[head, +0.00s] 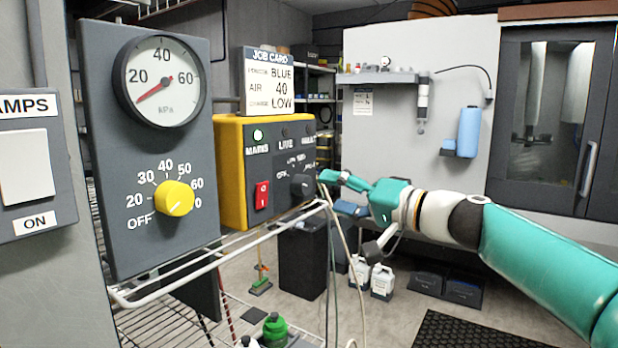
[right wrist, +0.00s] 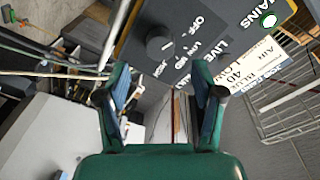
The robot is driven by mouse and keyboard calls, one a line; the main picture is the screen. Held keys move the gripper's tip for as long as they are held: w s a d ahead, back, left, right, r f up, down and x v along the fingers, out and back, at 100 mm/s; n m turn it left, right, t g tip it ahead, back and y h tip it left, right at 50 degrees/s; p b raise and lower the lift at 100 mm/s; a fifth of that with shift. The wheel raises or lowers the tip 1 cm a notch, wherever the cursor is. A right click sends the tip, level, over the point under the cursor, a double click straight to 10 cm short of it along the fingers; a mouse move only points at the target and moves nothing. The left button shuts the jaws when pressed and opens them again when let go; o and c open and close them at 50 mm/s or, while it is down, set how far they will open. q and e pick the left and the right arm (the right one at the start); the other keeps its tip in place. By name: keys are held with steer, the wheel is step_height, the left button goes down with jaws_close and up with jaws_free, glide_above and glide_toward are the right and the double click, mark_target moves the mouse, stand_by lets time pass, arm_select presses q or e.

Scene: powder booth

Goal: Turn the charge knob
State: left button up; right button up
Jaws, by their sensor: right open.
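The charge knob (head: 301,184) is a dark round knob on the dark front of the yellow control box (head: 231,170), with OFF and LOW among the marks around it. It also shows in the right wrist view (right wrist: 160,41). I cannot tell clearly which mark it points at. My right gripper (head: 323,182) is beside the knob, to its right in the head view. In the right wrist view its two fingers (right wrist: 163,76) are spread, with the knob ahead of the gap and apart from both fingertips. My left gripper is in neither view.
A red switch (head: 262,194) sits left of the knob. A job card (head: 269,80) on top reads BLUE, AIR 40, CHARGE LOW. A grey panel (head: 118,215) with a gauge (head: 160,80) and yellow knob (head: 174,198) stands left. A white wire rack (head: 215,262) runs below.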

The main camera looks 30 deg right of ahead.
mark_target(307, 187)
steer(key=p+x, duration=0.1)
steer(key=x, duration=0.5)
steer(key=shift+w+p, duration=0.25)
steer(key=shift+p, duration=0.15)
